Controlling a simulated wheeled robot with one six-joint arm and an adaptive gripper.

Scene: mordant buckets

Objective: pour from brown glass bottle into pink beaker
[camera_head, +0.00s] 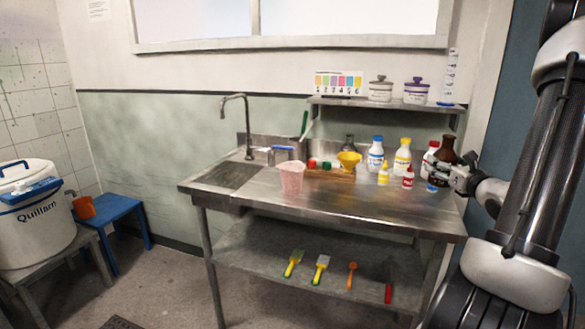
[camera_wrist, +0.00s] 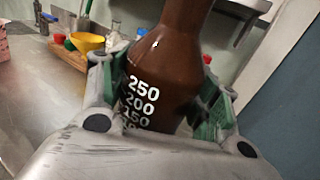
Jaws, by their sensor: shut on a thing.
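The brown glass bottle (camera_head: 445,154) stands at the right end of the steel table in the head view. In the wrist view the brown bottle (camera_wrist: 165,70) fills the middle, with white volume numbers on its side; its top is cut off. My gripper (camera_head: 457,176) is shut on the bottle, with one finger on each side of it (camera_wrist: 160,95). I cannot tell whether the bottle touches the table. The pink beaker (camera_head: 291,178) stands on the table left of the middle, near the sink, apart from my gripper. Part of it shows at the wrist view's left edge (camera_wrist: 3,45).
White bottles (camera_head: 402,157), small red and yellow bottles, and a wooden rack (camera_head: 330,175) with a yellow funnel (camera_head: 349,160) stand between bottle and beaker. A shelf (camera_head: 380,103) with jars is above. The table's front (camera_head: 350,208) is clear.

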